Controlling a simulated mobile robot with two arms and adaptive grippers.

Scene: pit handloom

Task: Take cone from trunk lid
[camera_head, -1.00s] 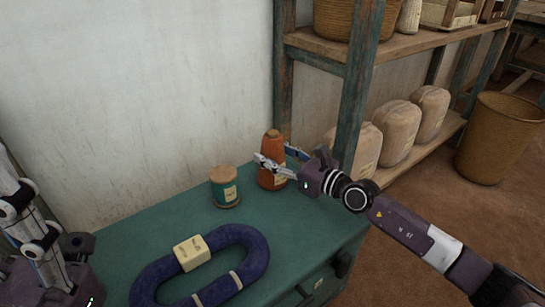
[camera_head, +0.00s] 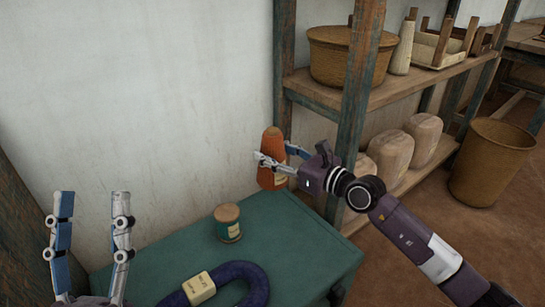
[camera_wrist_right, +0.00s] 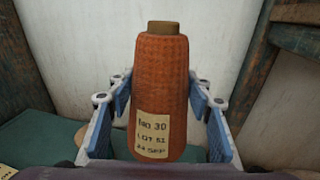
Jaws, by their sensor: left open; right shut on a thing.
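The orange-brown thread cone (camera_head: 271,150), with a cream label, is upright in my right gripper (camera_head: 274,163). The gripper is shut on it, and the cone appears raised above the green trunk lid (camera_head: 285,235). In the right wrist view the cone (camera_wrist_right: 160,90) stands between the blue-padded fingers of my right gripper (camera_wrist_right: 160,118); its label reads partly as a lot number. My left gripper (camera_head: 92,205) is open and empty at the lower left, its fingers pointing up.
A small teal spool with a tan top (camera_head: 228,222) stands on the lid. A dark blue coiled hank with a cream label (camera_head: 240,275) lies nearer.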

